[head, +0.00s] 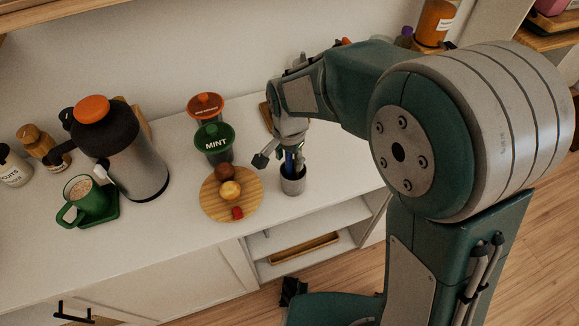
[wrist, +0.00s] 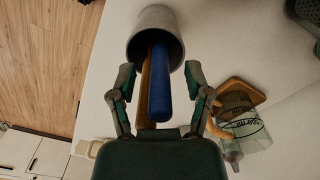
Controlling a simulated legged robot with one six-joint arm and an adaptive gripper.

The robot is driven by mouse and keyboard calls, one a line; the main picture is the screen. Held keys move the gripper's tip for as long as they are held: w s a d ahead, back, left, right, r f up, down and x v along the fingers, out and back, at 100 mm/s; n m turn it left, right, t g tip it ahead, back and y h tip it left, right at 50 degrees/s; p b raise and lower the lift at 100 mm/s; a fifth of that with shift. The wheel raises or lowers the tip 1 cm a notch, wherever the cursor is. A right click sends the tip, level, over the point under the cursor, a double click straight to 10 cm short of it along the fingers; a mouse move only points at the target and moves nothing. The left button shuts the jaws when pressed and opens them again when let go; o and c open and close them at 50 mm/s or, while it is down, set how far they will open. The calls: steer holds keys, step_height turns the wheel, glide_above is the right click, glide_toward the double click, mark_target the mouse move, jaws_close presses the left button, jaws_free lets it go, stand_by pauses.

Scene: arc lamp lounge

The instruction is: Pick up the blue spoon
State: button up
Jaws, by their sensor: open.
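The blue spoon (wrist: 159,88) stands in a grey cylindrical cup (wrist: 152,20), its handle sticking out toward my gripper. In the head view the blue spoon (head: 289,163) shows as a thin strip above the cup (head: 293,183), near the counter's front edge. A brown wooden handle (wrist: 144,95) stands beside it in the cup. My gripper (wrist: 160,76) is open, with one finger on each side of the two handles and gaps visible. The spoon's lower end is hidden inside the cup. In the head view my gripper (head: 276,155) is just above the cup, partly hidden.
Left of the cup is a round wooden board (head: 214,208) with small food items. A flask (head: 135,160) and green mug (head: 88,202) are further left. A clear container (wrist: 246,130) lies right of my gripper.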

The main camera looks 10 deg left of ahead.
steer(key=shift+a, duration=0.35)
steer(key=shift+c, duration=1.3)
steer(key=c, duration=0.6)
steer(key=shift+d, duration=0.45)
jaws_close()
steer(key=shift+a, duration=0.1)
